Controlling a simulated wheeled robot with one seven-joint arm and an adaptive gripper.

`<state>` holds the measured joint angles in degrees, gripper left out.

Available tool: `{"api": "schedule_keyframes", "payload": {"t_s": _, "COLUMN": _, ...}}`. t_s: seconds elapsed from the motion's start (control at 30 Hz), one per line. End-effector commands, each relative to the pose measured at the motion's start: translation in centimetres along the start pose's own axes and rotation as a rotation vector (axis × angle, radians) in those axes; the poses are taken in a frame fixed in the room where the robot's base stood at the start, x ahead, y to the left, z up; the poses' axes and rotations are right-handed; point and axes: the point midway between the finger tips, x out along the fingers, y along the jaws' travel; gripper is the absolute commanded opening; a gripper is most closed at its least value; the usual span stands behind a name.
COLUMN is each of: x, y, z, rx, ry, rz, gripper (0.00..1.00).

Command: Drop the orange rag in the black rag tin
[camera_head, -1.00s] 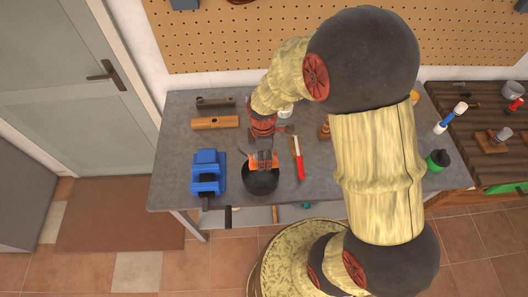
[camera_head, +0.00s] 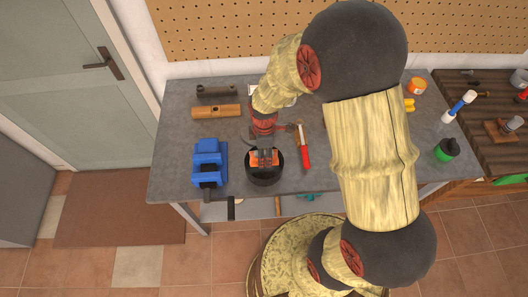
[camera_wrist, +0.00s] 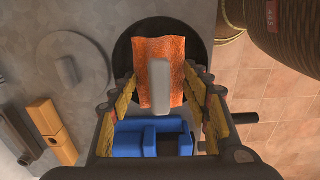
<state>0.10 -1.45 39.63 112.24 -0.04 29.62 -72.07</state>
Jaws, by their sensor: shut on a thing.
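The orange rag (camera_head: 254,160) is held at the tips of my gripper (camera_head: 264,155). In the wrist view the rag (camera_wrist: 148,50) hangs spread on both sides of the pale grey fingertips (camera_wrist: 160,85), which are closed on it. The black rag tin (camera_head: 264,181) is a round, open vessel near the front edge of the workbench. My gripper and the rag are over its mouth. In the wrist view the dark tin (camera_wrist: 124,52) shows behind the rag. How far the rag reaches into the tin is hard to tell, and its inside is mostly hidden.
A blue vise (camera_head: 209,165) stands left of the tin. A red-handled tool (camera_head: 304,155) lies close on its right. A wooden block (camera_head: 216,111) lies at the back left. A green-black bottle (camera_head: 446,150) stands far right.

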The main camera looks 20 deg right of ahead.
Motion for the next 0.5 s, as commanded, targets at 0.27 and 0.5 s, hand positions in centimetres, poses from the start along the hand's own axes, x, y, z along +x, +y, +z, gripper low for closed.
{"api": "schedule_keyframes", "payload": {"t_s": 0.27, "x": 3.3, "y": 0.0, "z": 0.0, "rx": 0.0, "ry": 0.0, "rz": 0.001, "gripper": 0.24}}
{"api": "schedule_keyframes", "payload": {"t_s": 0.5, "x": 4.5, "y": 0.0, "z": 0.0, "rx": 0.0, "ry": 0.0, "rz": 0.0, "gripper": 0.24}}
